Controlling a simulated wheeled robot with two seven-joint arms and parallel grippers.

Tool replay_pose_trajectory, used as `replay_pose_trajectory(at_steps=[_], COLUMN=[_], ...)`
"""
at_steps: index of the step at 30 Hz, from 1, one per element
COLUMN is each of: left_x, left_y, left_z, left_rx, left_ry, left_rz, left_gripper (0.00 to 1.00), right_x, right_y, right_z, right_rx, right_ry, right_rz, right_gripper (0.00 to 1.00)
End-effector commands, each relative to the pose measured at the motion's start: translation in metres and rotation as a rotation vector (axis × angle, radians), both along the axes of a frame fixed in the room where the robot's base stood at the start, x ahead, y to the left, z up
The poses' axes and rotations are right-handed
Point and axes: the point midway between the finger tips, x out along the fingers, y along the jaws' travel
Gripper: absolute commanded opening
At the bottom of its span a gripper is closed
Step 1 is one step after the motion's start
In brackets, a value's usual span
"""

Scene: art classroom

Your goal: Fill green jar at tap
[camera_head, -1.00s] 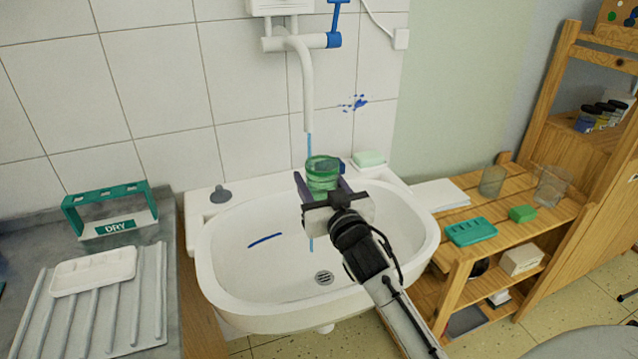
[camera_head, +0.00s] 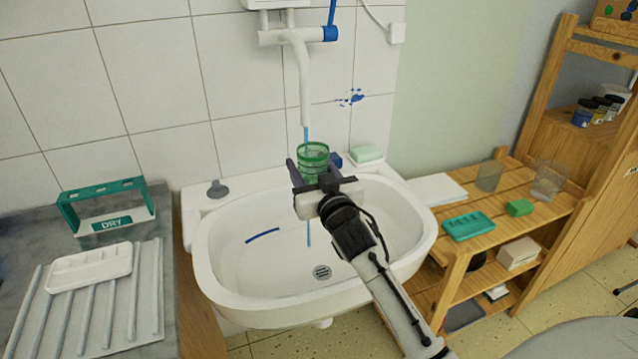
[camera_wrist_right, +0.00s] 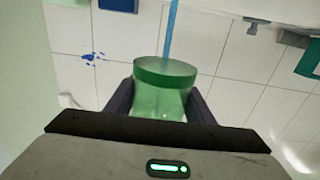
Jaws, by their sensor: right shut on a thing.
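The green see-through jar (camera_head: 313,158) is held over the white sink (camera_head: 215,285), under the white tap (camera_head: 304,80). A thin blue stream of water (camera_head: 306,135) comes down from the spout to the jar's top. A blue streak also shows below the jar, above the basin. My right gripper (camera_head: 313,172) is shut on the jar. In the right wrist view, the jar (camera_wrist_right: 163,92) stands between the two dark fingers, with the blue stream at its rim. The water level inside is hard to tell. My left gripper is not in view.
A green rack marked DRY (camera_head: 105,207) and a ribbed drainer with a white palette (camera_head: 90,268) are at left. A soap bar (camera_head: 367,153) sits on the sink's back rim. A wooden shelf (camera_head: 455,275) with glasses and a teal dish stands at right.

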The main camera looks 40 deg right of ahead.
Motion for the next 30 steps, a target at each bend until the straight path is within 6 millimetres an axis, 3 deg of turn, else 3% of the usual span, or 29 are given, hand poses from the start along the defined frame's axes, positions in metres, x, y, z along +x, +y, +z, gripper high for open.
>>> replay_pose_trajectory(at_steps=[16,30], left_x=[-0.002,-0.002], left_y=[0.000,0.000], left_z=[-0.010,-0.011], left_rx=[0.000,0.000], left_ry=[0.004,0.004], left_rz=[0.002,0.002], left_gripper=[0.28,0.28], right_x=[0.037,0.040], right_y=[-0.009,-0.010], right_z=[0.000,0.001], right_rx=[-0.001,-0.001], right_ry=[-0.002,-0.002], right_rz=[0.001,0.001], right_gripper=[0.23,0.23])
